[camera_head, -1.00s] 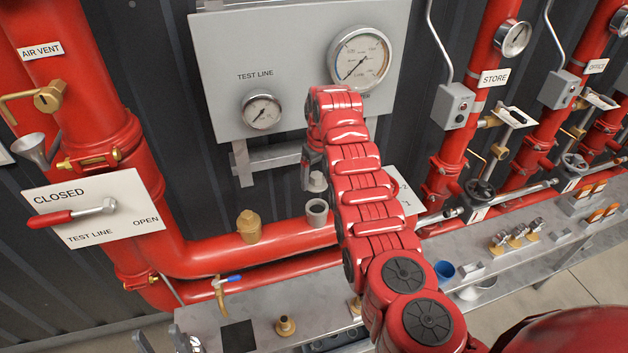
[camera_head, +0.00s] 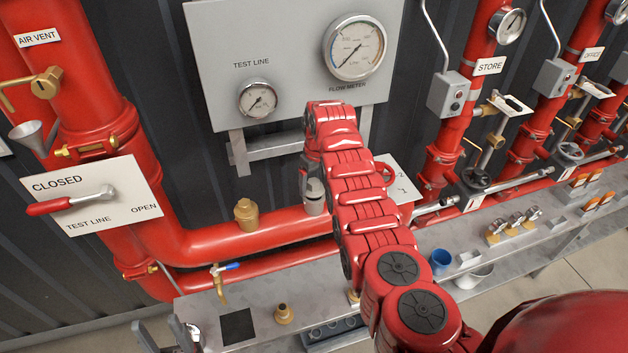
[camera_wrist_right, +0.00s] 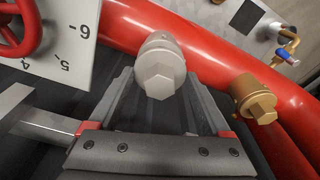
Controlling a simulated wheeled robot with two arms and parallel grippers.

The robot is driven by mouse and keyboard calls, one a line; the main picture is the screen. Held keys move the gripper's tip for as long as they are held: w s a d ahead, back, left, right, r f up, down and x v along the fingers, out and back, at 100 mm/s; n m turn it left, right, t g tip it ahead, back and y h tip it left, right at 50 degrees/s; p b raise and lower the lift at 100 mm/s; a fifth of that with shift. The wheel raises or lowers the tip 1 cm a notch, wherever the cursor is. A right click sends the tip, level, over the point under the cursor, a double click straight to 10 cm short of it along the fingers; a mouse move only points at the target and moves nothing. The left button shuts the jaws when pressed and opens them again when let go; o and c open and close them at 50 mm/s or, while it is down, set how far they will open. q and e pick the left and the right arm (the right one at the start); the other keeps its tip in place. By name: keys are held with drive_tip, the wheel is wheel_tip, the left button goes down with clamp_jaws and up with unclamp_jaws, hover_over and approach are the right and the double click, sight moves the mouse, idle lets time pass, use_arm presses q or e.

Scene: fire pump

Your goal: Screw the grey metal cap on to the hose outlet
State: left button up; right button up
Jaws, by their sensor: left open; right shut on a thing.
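The grey metal cap (camera_head: 314,187) is at the hose outlet on the lower red pipe and covers its opening. In the right wrist view the cap (camera_wrist_right: 160,68) shows its hexagonal head towards the camera, between my fingertips. My right gripper (camera_wrist_right: 161,78) is shut on the cap; in the head view its arm hides part of it. The outlet is mostly hidden under the cap, and I cannot tell whether the threads are engaged. My left gripper (camera_head: 165,337) is open and empty at the lower left edge of the head view.
A brass cap (camera_head: 246,214) stands on the same red pipe (camera_head: 215,244), left of the outlet. A gauge panel (camera_head: 295,75) is behind my right arm. A numbered white plate (camera_wrist_right: 60,45) with a red handwheel is close beside the gripper. The grey bench (camera_head: 300,290) runs below.

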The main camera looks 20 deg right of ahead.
drive_tip(key=shift+w, duration=0.1)
idle(0.3)
drive_tip(key=shift+f+b, duration=0.1)
drive_tip(key=shift+b, duration=0.65)
idle(0.9)
drive_tip(key=shift+f+b, duration=0.75)
drive_tip(key=shift+b, duration=0.5)
idle(1.5)
